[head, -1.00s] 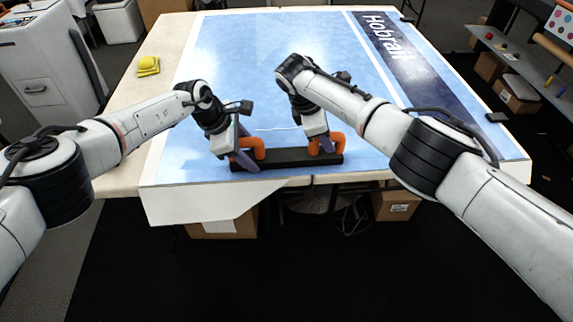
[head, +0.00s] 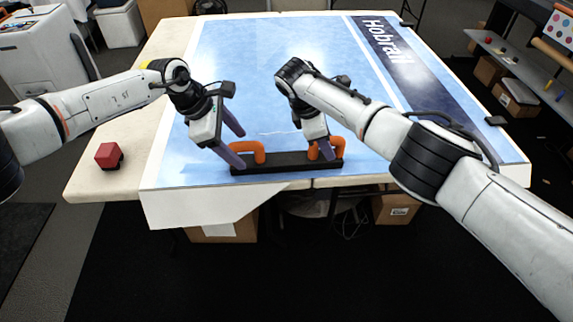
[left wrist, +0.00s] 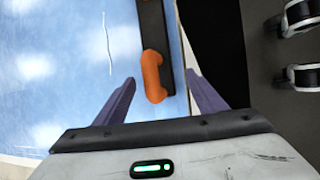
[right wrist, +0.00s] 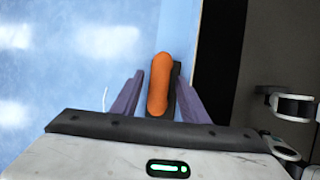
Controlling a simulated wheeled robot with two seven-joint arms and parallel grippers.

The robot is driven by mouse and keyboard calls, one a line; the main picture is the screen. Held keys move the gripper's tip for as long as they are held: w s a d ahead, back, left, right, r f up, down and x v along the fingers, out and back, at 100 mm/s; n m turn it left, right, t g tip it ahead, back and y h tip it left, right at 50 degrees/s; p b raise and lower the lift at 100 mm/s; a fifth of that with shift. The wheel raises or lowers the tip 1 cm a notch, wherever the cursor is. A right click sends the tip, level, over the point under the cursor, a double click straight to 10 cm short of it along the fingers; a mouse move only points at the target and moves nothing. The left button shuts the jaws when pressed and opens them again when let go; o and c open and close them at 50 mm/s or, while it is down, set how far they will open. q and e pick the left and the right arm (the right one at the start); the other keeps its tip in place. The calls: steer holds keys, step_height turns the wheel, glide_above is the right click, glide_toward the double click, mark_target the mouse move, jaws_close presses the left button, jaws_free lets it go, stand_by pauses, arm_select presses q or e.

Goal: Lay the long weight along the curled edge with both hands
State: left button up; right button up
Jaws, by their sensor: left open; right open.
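The long weight (head: 284,168) is a black bar with two orange handles. It lies flat along the near edge of the blue film (head: 235,70), close to the table's front edge. My left gripper (head: 238,148) is open and empty, just left of the left handle (head: 247,147). In the left wrist view this handle (left wrist: 152,75) shows between and beyond the spread fingers. My right gripper (head: 317,150) is open at the right handle (head: 335,146). In the right wrist view its fingers stand either side of that handle (right wrist: 159,85), with gaps. No curl shows clearly.
A white flap (head: 205,207) hangs over the table's front edge. A red block (head: 109,155) sits on the bare table at the left. A small dark object (head: 495,120) lies at the film's right edge. The film behind the weight is mostly clear.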

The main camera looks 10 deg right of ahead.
steer(key=shift+r, duration=0.2)
arm_select(q)
steer(key=v, duration=0.4)
steer(key=shift+a+r, duration=0.1)
steer(key=shift+r, duration=0.3)
arm_select(e)
steer(key=v, duration=1.1)
steer(key=shift+a+r, duration=0.2)
steer(key=shift+r, duration=0.05)
arm_select(q)
steer(key=shift+s, duration=0.15)
arm_select(e)
steer(key=shift+s, duration=0.1)
